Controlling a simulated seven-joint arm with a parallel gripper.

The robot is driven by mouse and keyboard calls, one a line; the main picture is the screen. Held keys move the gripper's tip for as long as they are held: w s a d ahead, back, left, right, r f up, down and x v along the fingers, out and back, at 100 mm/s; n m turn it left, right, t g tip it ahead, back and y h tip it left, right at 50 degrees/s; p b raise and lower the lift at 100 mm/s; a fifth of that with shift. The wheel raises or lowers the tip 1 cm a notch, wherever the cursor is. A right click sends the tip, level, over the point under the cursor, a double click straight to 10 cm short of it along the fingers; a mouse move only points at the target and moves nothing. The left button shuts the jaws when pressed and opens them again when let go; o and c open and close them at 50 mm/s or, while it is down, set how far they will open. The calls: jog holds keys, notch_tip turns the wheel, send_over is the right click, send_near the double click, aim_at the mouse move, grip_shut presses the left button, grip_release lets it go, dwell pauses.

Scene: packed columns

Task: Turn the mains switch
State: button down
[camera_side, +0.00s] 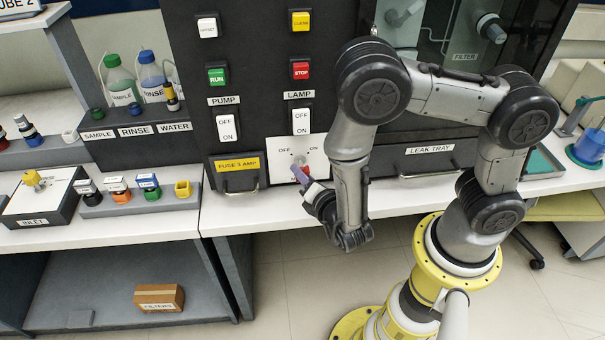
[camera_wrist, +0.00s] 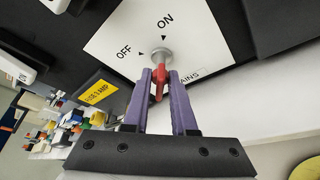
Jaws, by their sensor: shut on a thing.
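The mains switch is a red handle (camera_wrist: 159,77) on a round grey hub (camera_wrist: 160,54), mounted on a white plate (camera_wrist: 205,40) marked OFF and ON. A small black triangle stands near each word. In the side view the plate (camera_side: 313,146) is on the dark panel front, below the LAMP switch. My gripper (camera_wrist: 161,80), with two purple fingers, is shut on the red handle, one finger on each side. In the side view my gripper (camera_side: 302,173) reaches the plate from below, covering part of it. I cannot tell which mark the handle points to.
The LEAK TRAY drawer (camera_side: 430,158) is to the right, behind my arm.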

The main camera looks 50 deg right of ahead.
dwell(0.4)
jog(key=c, duration=0.8)
grip_release()
jog(key=shift+c, duration=0.2)
jog(key=v, duration=0.7)
jog(key=shift+s, duration=0.25)
jog(key=shift+r, duration=0.1)
